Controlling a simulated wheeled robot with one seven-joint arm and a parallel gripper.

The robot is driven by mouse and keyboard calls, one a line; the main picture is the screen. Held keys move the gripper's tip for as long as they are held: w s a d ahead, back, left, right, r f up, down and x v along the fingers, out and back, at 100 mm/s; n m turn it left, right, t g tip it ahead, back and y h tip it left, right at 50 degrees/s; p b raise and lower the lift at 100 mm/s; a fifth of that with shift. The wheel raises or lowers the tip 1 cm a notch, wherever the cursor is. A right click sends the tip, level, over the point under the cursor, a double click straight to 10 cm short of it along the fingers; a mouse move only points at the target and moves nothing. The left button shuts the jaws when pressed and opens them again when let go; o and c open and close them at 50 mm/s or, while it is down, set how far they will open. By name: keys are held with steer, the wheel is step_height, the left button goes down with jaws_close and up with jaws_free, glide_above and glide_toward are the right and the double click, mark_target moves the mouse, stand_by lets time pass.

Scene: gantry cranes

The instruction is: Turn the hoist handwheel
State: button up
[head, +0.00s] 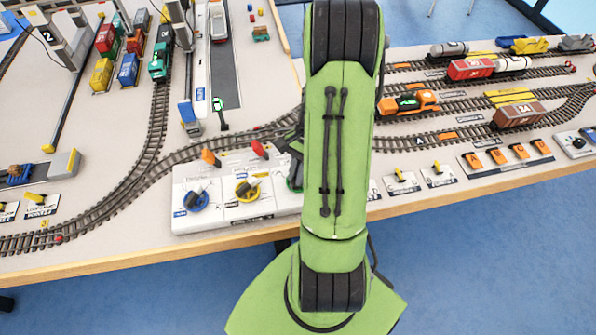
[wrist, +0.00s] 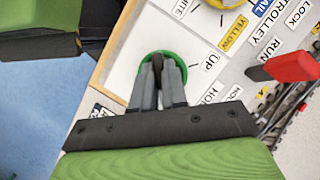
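The hoist handwheel is a green ring (wrist: 179,65) on a white control panel (head: 235,211). In the wrist view my gripper (wrist: 158,62) is over this wheel, its two fingers close together around a dark part at the wheel's middle. The fingers and their tips hide much of the wheel. Labels reading UP and part of HOIST lie to its right. In the head view my arm covers most of the wheel, and only a sliver of green shows beside the arm.
A blue wheel (head: 194,204) and a yellow wheel (head: 246,199) sit left on the panel. Red (head: 259,149) and orange (head: 208,157) levers stand behind them. Tracks with wagons, including a brown one (head: 517,115), spread over the table. The table's front edge is close.

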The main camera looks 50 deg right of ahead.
jaws_close()
steer(key=shift+n, duration=0.3)
steer(key=n+g+p, duration=0.1)
steer(key=n, duration=0.2)
steer(key=shift+n+g, duration=0.3)
steer(key=n+h, duration=0.1)
steer(key=n, duration=0.1)
steer(key=n+g+p, duration=0.1)
steer(key=n, duration=0.2)
steer(key=shift+h, duration=0.4)
steer(key=shift+n, duration=0.3)
steer(key=o, duration=0.6)
jaws_free()
steer(key=shift+c, duration=0.2)
